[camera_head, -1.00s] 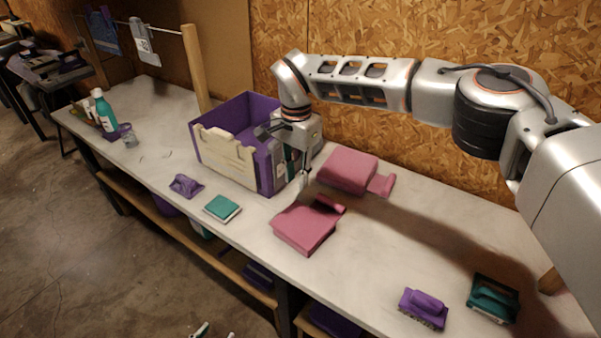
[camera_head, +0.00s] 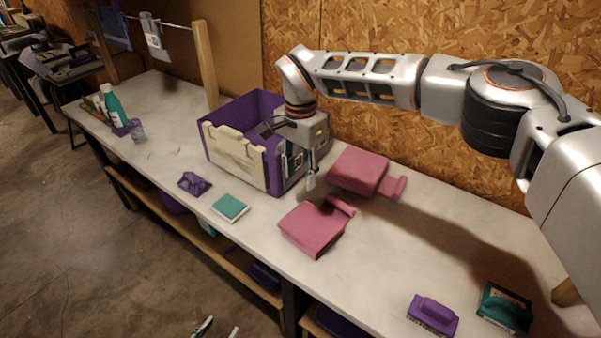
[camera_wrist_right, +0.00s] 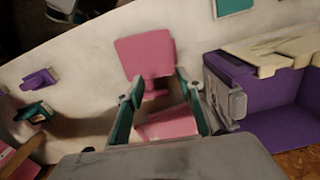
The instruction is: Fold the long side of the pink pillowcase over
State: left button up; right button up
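Two pink folded cloth pieces lie on the workbench: a front one (camera_head: 314,229) and a back one (camera_head: 357,171), each with a narrower strip at its right. I cannot tell which is the pillowcase. In the right wrist view the front piece (camera_wrist_right: 146,54) lies beyond my fingers, and the back piece (camera_wrist_right: 168,127) shows between them. My right gripper (camera_head: 312,176) is open above the bench, left of the back piece and behind the front one; its fingers (camera_wrist_right: 158,98) are apart. My left gripper (camera_head: 218,329) shows only two separated fingertips at the bottom edge, over the floor.
A purple crate (camera_head: 221,122) stands just left of my right gripper. A teal-and-white sponge (camera_head: 230,207) and a purple item (camera_head: 194,184) lie near the front edge. A purple brush (camera_head: 433,314) and a teal brush (camera_head: 504,307) lie at the right. Bench between is clear.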

notch_tip(320, 180, up, 9)
dwell(0.7)
jog(key=shift+a+f, duration=0.1)
jog(key=shift+f, duration=0.05)
dwell(0.3)
